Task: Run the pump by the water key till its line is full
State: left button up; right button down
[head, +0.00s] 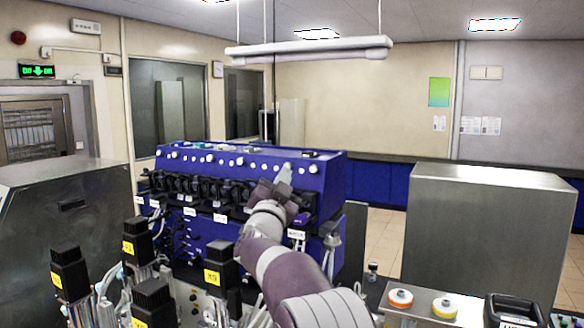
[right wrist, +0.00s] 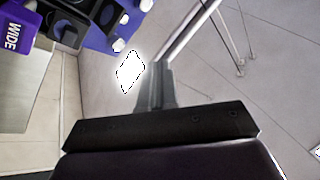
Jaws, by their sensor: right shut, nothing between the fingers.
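The blue bioreactor control unit (head: 325,178) stands in the middle of the head view, with a row of black pump heads (head: 180,186) along its front. White knobs line its sloping upper face. White labels hang below the pumps; one label (head: 296,234) is at the right end, too small to read. I cannot tell which key is the water key, and no line's filling is clear. My right gripper (head: 284,174) is shut and empty, pointing up in front of the unit's right part. In the right wrist view its fingers (right wrist: 155,76) are together, touching nothing visible. My left gripper is out of view.
Black-topped vessels with yellow labels (head: 213,277) and tubing stand at front left. Steel cabinets (head: 480,240) flank the unit. A purple block marked WIDE (right wrist: 14,35) shows in the right wrist view.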

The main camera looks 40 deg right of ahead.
aim_at(314, 169)
jog(key=s+r+m+g+h, duration=0.2)
jog(key=shift+s+r+m+h, duration=0.2)
jog(key=shift+r+m+h, duration=0.1)
jog(key=shift+h, duration=0.1)
jog(key=shift+d, duration=0.2)
jog(key=w+d+p, duration=0.1)
jog(key=d, duration=0.1)
jog(key=w+d+f+p, duration=0.1)
jog(key=d, duration=0.1)
jog(key=w+d+f+p, duration=0.1)
jog(key=d, duration=0.1)
jog(key=shift+w+d+p, duration=0.3)
jog(key=shift+d, duration=0.1)
jog(key=shift+w+d+f, duration=0.2)
jog(key=shift+d, duration=0.1)
jog(key=shift+d, duration=0.1)
dwell(1.3)
jog(key=shift+w+d+f, duration=0.15)
jog(key=shift+w+d, duration=0.05)
jog(key=shift+d, duration=0.1)
